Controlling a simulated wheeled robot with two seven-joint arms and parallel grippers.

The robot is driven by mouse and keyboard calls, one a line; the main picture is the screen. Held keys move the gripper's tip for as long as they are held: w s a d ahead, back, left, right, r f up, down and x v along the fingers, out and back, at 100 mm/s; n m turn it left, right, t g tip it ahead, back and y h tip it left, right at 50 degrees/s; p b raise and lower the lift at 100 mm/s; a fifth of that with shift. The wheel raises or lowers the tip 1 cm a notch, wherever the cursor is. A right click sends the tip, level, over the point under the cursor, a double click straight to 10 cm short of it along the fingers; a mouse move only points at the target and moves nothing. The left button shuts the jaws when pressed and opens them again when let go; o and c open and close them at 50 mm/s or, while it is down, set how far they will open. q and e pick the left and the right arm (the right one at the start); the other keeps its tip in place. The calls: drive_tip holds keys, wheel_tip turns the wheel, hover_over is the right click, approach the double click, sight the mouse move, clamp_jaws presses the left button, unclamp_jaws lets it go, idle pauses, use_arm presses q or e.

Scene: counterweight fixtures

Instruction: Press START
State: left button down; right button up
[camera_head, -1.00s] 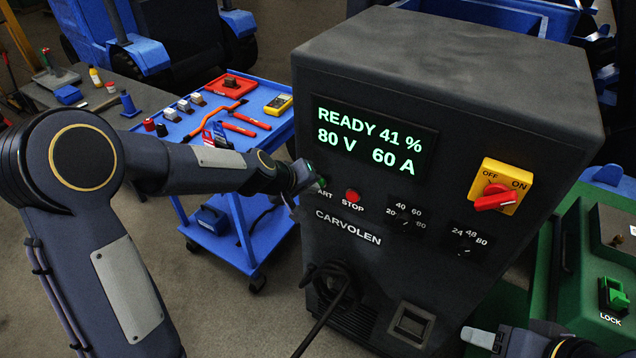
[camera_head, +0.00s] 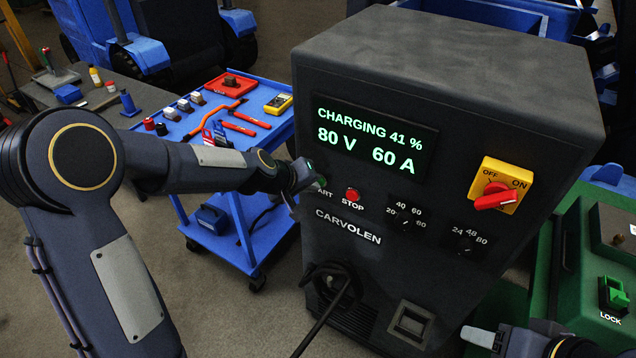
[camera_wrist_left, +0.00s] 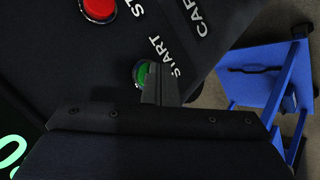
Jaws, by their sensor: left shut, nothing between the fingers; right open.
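The charger (camera_head: 460,60) is a dark cabinet. Its display (camera_head: 372,138) reads CHARGING 41 %, 80 V, 60 A in green. The green START button (camera_wrist_left: 142,73) shows in the left wrist view, partly covered by my left gripper (camera_wrist_left: 152,85). In the head view the left gripper (camera_head: 308,182) is at the button, with the START label partly hidden. The left gripper is shut and empty, its tip over or against the button; I cannot tell if it touches. The red STOP button (camera_head: 352,194) is just right of it. My right gripper (camera_head: 480,338) is low at the right, open.
Two selector dials (camera_head: 405,218) and a yellow switch plate with a red knob (camera_head: 495,197) turned toward ON are on the charger's front. A blue tool cart (camera_head: 228,215) stands to the left. A green unit marked LOCK (camera_head: 590,250) stands at the right.

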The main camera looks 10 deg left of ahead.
use_arm(q)
drive_tip(key=shift+s+a, duration=0.25)
drive_tip(key=shift+s, duration=0.4)
drive_tip(key=s, duration=0.1)
drive_tip(key=s+a+b, duration=0.1)
drive_tip(key=s, duration=0.1)
drive_tip(key=s+b, duration=0.1)
drive_tip(key=shift+s+a, duration=0.35)
idle(0.5)
drive_tip(key=s+a+r+m+g, duration=0.1)
drive_tip(key=s+a+r+m, duration=0.1)
drive_tip(key=s, duration=1.1)
drive_tip(key=s+a+r+m+g+y, duration=0.1)
drive_tip(key=s+a+r+m, duration=0.1)
drive_tip(key=s, duration=1.1)
drive_tip(key=shift+a, duration=0.4)
